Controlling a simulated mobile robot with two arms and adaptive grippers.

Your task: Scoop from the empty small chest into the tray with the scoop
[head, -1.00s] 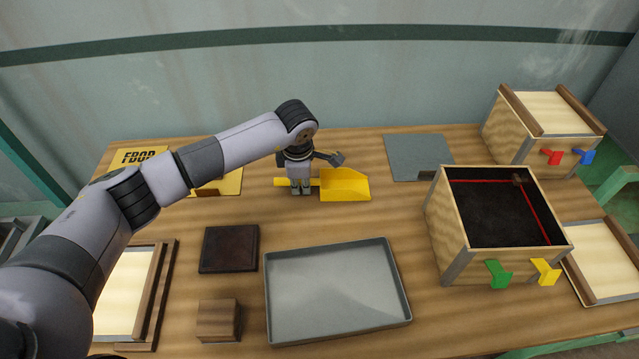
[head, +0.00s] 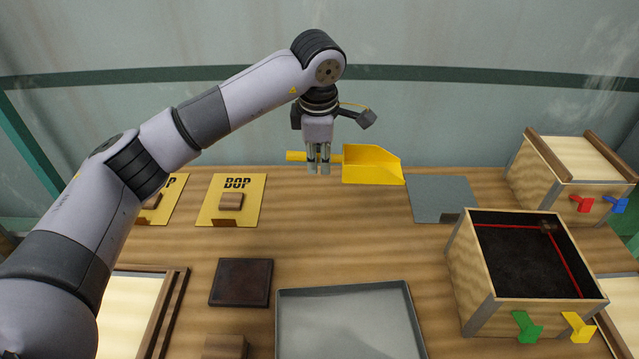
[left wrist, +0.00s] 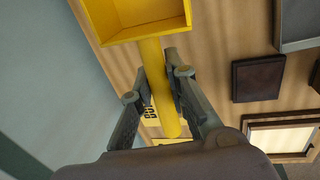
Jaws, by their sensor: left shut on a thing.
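My left gripper (head: 318,170) is shut on the handle of the yellow scoop (head: 372,165) and holds it above the back of the table. The scoop's bowl points right in the head view and shows at the top of the left wrist view (left wrist: 140,18). The grey tray (head: 345,287) lies at the front middle of the table. The open small chest (head: 475,293), with a dark inside, a red line and green and yellow latches, stands at the right. A second chest (head: 535,180) with a lid and red and blue latches stands behind it. My right gripper is out of view.
Yellow boards (head: 245,188) with wooden blocks lie at the back left. A dark plate (head: 241,283) and a wooden block (head: 225,347) lie left of the tray. A grey plate (head: 435,195) lies behind the open chest. The wood between scoop and tray is clear.

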